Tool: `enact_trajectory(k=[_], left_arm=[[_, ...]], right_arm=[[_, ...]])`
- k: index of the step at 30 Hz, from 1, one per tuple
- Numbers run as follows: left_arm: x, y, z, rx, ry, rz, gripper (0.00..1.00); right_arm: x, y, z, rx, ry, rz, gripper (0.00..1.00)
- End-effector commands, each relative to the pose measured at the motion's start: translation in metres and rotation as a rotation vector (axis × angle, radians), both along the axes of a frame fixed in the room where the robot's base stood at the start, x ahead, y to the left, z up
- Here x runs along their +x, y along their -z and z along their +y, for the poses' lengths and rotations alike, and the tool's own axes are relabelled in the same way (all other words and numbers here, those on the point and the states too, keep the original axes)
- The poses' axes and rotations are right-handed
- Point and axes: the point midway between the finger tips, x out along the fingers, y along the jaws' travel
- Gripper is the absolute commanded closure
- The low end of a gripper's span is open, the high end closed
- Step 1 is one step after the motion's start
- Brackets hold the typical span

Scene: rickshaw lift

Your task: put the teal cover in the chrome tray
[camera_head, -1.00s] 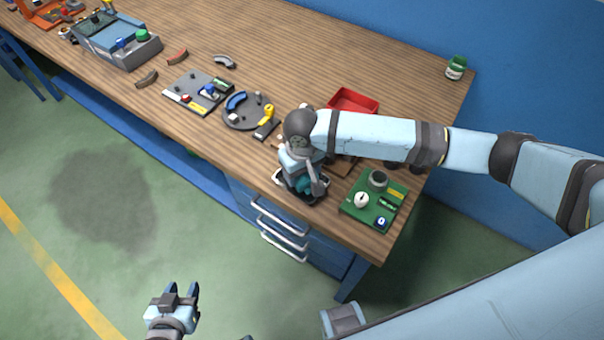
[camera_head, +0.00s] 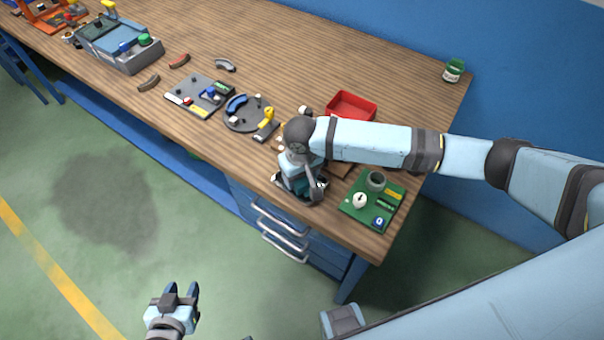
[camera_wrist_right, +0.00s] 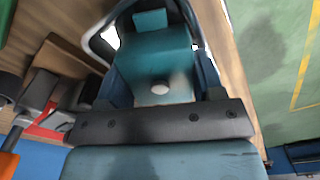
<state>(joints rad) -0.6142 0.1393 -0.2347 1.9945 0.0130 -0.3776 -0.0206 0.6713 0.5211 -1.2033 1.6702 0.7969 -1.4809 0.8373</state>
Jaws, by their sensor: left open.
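The teal cover (camera_wrist_right: 152,55) lies between the blue fingers of my right gripper (camera_wrist_right: 160,75) in the right wrist view, with a pale round spot on it. The chrome tray (camera_wrist_right: 105,28) shows as a bright rim around the cover's far end; the cover appears to be within it, but whether it rests on the bottom is hidden. In the head view my right gripper (camera_head: 303,190) points down over the tray at the bench's front edge and hides most of both. I cannot tell whether its fingers press on the cover. My left gripper (camera_head: 181,291) is open and empty, over the floor.
A green board (camera_head: 362,213) stands right of the tray on the wooden bench (camera_head: 290,60). A red bin (camera_head: 352,105) is behind my right arm. A round grey plate (camera_head: 244,122) and a grey board (camera_head: 190,97) lie to the left. A green jar (camera_head: 453,71) stands far right.

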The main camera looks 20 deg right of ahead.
Motion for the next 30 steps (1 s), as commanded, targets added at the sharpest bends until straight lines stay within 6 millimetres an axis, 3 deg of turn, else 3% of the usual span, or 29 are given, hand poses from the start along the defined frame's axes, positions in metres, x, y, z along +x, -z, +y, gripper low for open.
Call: enact_trajectory(k=[1,7,21,30], left_arm=[[0.000,0.005,0.000,0.000,0.000,0.000,0.57],[0.000,0.012,0.000,0.000,0.000,0.000,0.57],[-0.001,0.009,0.000,0.000,0.001,0.003,0.57],[0.000,0.008,0.000,0.001,0.000,0.002,0.57]], right_arm=[[-0.011,0.022,-0.003,-0.016,-0.001,0.025,0.28],[-0.010,0.012,-0.004,-0.017,0.000,0.022,0.28],[-0.009,-0.095,-0.002,-0.011,-0.001,0.017,0.28],[-0.009,-0.119,-0.002,-0.011,-0.001,0.018,0.28]])
